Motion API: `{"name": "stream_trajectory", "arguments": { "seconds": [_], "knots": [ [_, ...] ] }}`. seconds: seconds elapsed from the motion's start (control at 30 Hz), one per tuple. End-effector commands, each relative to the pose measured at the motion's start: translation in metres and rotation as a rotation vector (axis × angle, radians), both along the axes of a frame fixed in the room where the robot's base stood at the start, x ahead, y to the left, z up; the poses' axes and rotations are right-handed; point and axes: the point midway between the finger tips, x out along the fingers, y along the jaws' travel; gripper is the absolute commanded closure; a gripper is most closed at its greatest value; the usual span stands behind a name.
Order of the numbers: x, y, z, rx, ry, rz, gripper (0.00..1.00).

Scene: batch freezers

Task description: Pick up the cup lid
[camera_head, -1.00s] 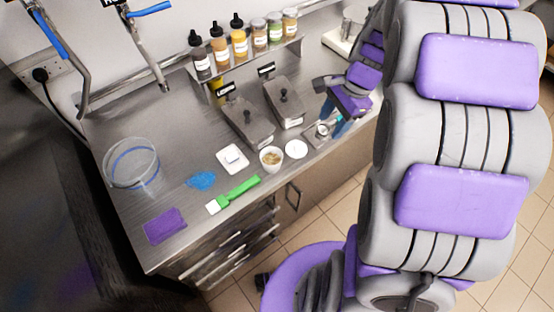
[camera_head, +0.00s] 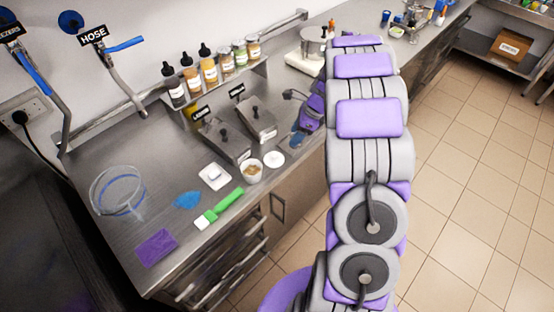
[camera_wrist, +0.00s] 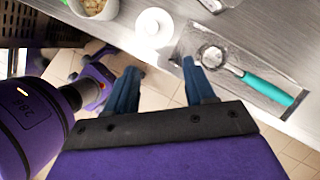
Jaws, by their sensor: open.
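The cup lid (camera_head: 274,159) is a small white disc lying flat on the steel counter, just right of a cup (camera_head: 251,169) with pale brown contents. In the wrist view the lid (camera_wrist: 154,27) is at the top middle, and the cup (camera_wrist: 95,6) is cut off at the top left. My gripper (camera_wrist: 162,66) shows two blue fingers spread apart with nothing between them. The lid lies beyond the fingertips, roughly in line with the gap, and is not touched. In the head view my gripper (camera_head: 299,139) is right of the lid, partly hidden by my arm.
A scoop with a teal handle (camera_wrist: 262,86) lies in a metal tray (camera_wrist: 232,50) right of the lid. Lidded steel containers (camera_head: 222,142) stand behind. A green-handled brush (camera_head: 220,206), a white square dish (camera_head: 215,176) and a clear tub (camera_head: 119,192) are to the left.

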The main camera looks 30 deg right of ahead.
Motion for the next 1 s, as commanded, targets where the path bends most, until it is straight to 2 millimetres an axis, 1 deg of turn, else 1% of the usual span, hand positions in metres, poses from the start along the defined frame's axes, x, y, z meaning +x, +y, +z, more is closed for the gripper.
{"name": "stream_trajectory", "arguments": {
  "seconds": [0.03, 0.17, 0.3, 0.4, 0.53, 0.63, 0.9, 1.0],
  "knots": [
    [0.003, 0.008, -0.011, -0.004, 0.001, 0.005, 0.46],
    [0.007, 0.025, -0.032, -0.010, 0.003, 0.005, 0.46],
    [0.012, 0.031, -0.050, -0.012, 0.001, 0.004, 0.46],
    [0.014, 0.027, -0.059, -0.006, 0.000, 0.004, 0.46],
    [0.015, 0.022, -0.064, 0.001, -0.001, 0.003, 0.46],
    [0.017, 0.022, -0.071, 0.002, -0.001, 0.004, 0.46],
    [0.028, 0.047, -0.102, -0.007, 0.002, 0.006, 0.46],
    [0.030, 0.053, -0.107, -0.010, 0.003, 0.007, 0.46]
  ]
}}
